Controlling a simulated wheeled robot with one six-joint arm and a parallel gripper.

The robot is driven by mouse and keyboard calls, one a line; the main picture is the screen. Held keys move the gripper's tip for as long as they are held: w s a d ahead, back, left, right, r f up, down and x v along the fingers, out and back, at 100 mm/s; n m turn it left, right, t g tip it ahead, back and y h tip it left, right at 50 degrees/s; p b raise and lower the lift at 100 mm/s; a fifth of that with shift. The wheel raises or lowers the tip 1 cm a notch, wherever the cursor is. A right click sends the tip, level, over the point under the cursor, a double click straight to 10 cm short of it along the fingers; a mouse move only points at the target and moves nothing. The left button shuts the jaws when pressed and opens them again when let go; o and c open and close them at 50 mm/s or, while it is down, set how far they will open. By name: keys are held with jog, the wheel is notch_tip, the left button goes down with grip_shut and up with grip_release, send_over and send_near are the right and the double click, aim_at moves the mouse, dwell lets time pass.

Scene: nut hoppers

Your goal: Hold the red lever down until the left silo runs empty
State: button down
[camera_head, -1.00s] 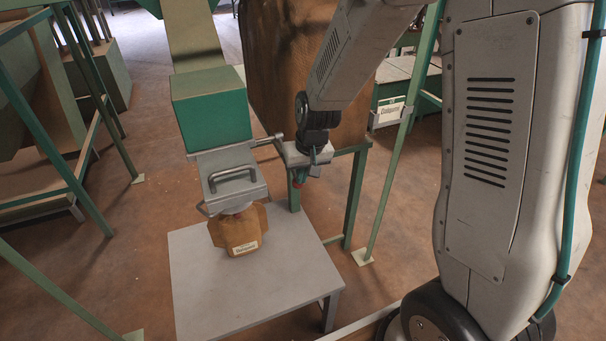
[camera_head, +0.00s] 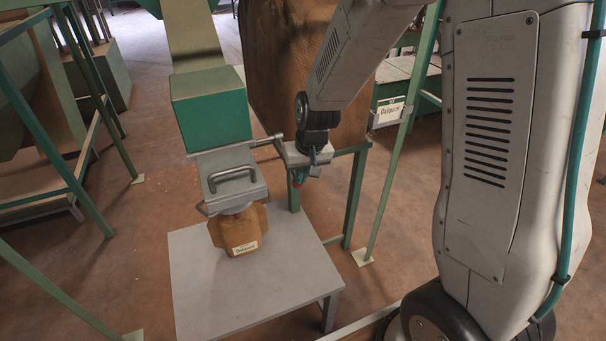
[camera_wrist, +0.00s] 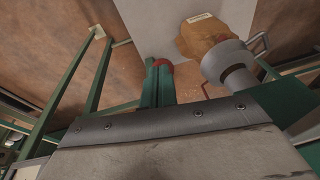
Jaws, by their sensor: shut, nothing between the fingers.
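The red lever's knob (camera_head: 298,184) shows at the tip of my gripper (camera_head: 301,174), beside the metal outlet unit. In the wrist view the red knob (camera_wrist: 165,65) is partly hidden by my green fingers (camera_wrist: 158,72). The fingers are shut with nothing between them and appear to be against the knob; exact contact is hard to tell. A brown bag (camera_head: 235,234) with a white label hangs below the outlet, at the grey table; it also shows in the wrist view (camera_wrist: 215,38). I cannot tell the silo's fill level.
A green box (camera_head: 211,110) and a chute (camera_head: 190,35) stand above the outlet. A large brown container (camera_head: 290,50) is behind my arm. Green posts (camera_head: 395,150) stand right. The grey table (camera_head: 280,270) is bare in front and right of the bag.

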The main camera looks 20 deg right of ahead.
jog(key=shift+s+f, duration=0.25)
jog(key=shift+s, duration=0.05)
jog(key=s+d+r, duration=0.1)
jog(key=s+r, duration=0.5)
jog(key=r, duration=0.5)
jog(key=shift+s+r, duration=0.2)
jog(key=shift+s, duration=0.15)
jog(key=shift+d, duration=0.1)
